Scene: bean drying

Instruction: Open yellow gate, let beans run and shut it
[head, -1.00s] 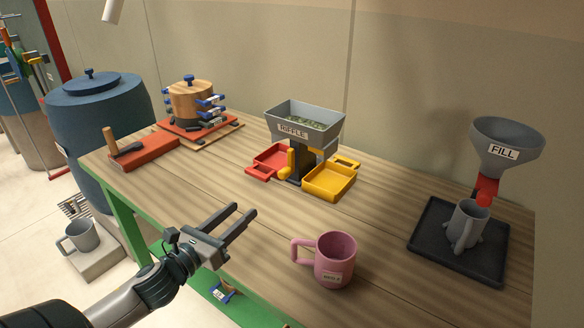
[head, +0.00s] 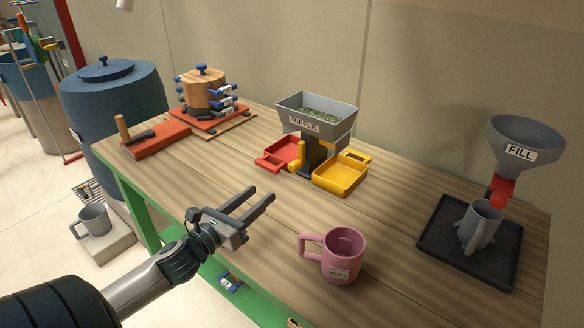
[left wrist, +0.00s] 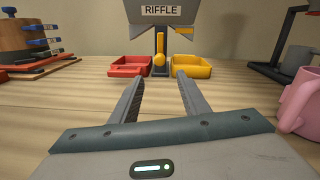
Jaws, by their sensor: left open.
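The grey riffle hopper (head: 317,117), labelled RIFFLE, stands on the table with green beans (head: 322,110) in it. The yellow gate handle (head: 297,156) hangs upright at its front; it also shows in the left wrist view (left wrist: 159,52). A red tray (head: 274,163) lies to the left under the hopper and a yellow tray (head: 342,184) to the right. Both look empty where I can see inside. My left gripper (head: 262,203) is open and empty over the table's front part, apart from the handle and pointing at it in the left wrist view (left wrist: 158,82). My right gripper is not in view.
A pink mug (head: 342,262) stands right of my left gripper. A FILL funnel (head: 524,143) stands over a grey cup (head: 481,226) on a black tray (head: 440,258) at right. A red block (head: 156,144) and wooden pot (head: 203,95) are at back left. The table between gripper and riffle is clear.

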